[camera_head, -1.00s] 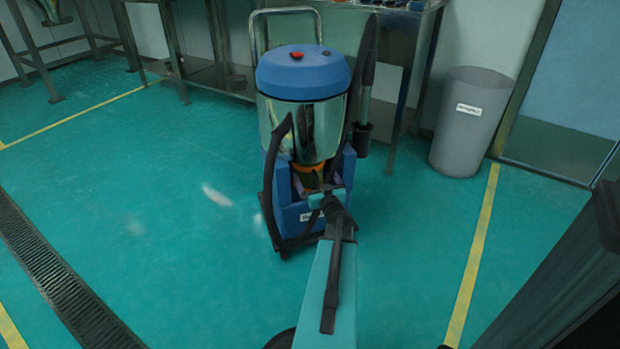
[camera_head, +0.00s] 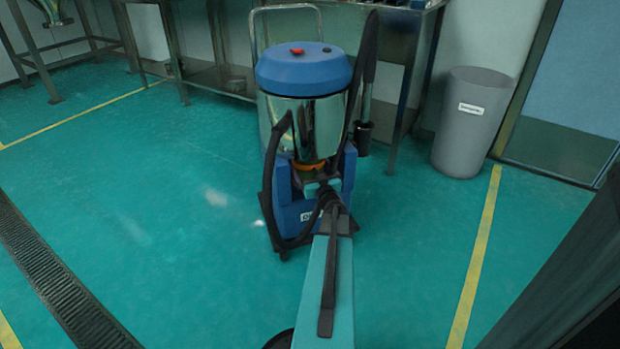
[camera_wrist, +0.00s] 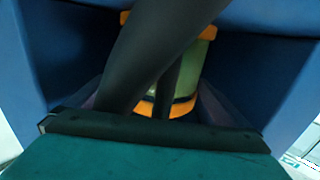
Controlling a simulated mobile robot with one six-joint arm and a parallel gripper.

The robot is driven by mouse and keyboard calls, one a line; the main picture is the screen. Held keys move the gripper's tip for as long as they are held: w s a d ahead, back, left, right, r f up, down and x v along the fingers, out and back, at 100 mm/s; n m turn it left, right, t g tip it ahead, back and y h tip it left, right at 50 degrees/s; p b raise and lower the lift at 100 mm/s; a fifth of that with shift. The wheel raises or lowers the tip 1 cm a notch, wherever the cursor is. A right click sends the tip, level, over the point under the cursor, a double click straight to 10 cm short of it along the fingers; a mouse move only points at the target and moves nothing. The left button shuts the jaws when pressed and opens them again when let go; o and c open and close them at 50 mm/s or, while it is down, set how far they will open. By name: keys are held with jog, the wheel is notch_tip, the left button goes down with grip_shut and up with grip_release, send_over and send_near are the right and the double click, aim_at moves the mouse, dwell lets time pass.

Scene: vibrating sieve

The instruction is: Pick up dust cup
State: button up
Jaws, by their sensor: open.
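The dust cup (camera_wrist: 190,75) shows in the wrist view as a greenish see-through body between orange rings, inside the blue recess of the vacuum's base. In the head view only its orange ring (camera_head: 308,165) shows clearly, under the shiny tank. My gripper (camera_head: 322,188) is open in front of the recess and hides the cup's lower part. In the wrist view dark shapes cross in front of the cup and cover its left and middle. Contact between gripper and cup cannot be made out.
The vacuum (camera_head: 303,75) has a blue lid, with a black hose (camera_head: 271,180) hanging at its left front. A steel table (camera_head: 400,60) stands behind it. A grey bin (camera_head: 470,125) stands at the right. The green floor at the left is clear, with a drain grate (camera_head: 50,270).

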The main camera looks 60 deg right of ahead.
jog(key=shift+w+d, duration=0.45)
jog(key=shift+w, duration=0.1)
jog(key=c, duration=0.8)
jog(key=shift+c, duration=0.2)
jog(key=shift+r, duration=0.2)
jog(key=s+a+r+p, duration=0.4)
jog(key=s+a+p, duration=0.3)
jog(key=s, duration=0.6)
jog(key=shift+a+r+p, duration=0.35)
jog(key=shift+a+r, duration=0.05)
jog(key=shift+a, duration=0.85)
